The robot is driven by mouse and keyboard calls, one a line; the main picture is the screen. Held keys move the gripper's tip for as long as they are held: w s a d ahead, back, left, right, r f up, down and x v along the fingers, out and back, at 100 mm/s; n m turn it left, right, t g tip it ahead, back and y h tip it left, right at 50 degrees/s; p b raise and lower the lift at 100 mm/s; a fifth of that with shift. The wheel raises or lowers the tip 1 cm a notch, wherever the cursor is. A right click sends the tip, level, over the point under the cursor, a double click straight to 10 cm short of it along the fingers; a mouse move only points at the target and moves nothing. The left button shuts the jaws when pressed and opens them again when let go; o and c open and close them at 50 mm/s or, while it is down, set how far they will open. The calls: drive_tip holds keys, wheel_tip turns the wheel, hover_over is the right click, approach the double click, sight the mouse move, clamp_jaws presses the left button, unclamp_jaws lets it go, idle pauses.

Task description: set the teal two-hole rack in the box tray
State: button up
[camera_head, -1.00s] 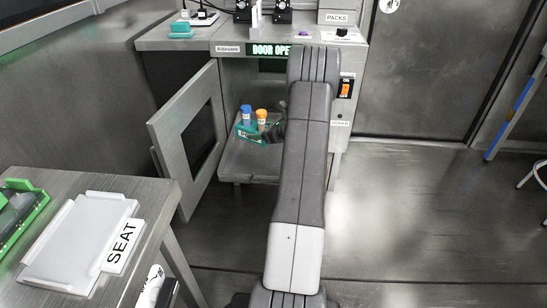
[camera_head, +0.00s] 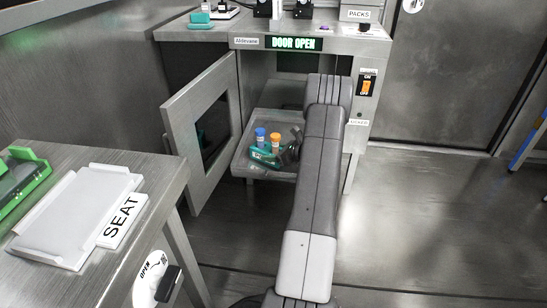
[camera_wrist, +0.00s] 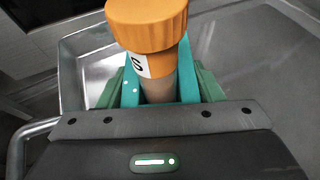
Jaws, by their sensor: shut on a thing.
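The teal two-hole rack (camera_head: 262,157) holds a blue-capped tube (camera_head: 260,138) and an orange-capped tube (camera_head: 276,143). My gripper (camera_head: 291,153) is shut on the rack from its right side. The rack is over the metal box tray (camera_head: 243,161), which juts from the open box. I cannot tell whether the rack touches the tray floor. In the wrist view, the orange cap (camera_wrist: 147,25) fills the top middle, with the teal rack (camera_wrist: 131,88) behind and beside the tube. The blue-capped tube is hidden there.
The box door (camera_head: 200,125) stands open at left, close to the tray. A sign (camera_head: 293,43) reads DOOR OPEN. At front left, a table (camera_head: 160,168) bears a white SEAT plate (camera_head: 75,215) and a green rack (camera_head: 22,180).

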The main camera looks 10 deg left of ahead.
drive_tip(key=shift+f, duration=0.25)
drive_tip(key=o, duration=1.1)
drive_tip(key=shift+f, duration=0.1)
drive_tip(key=shift+d+r, duration=0.2)
drive_tip(key=shift+r, duration=0.1)
drive_tip(key=p+v, duration=0.4)
drive_tip(key=v, duration=0.7)
drive_tip(key=shift+s+d, duration=0.2)
drive_tip(key=shift+d, duration=0.05)
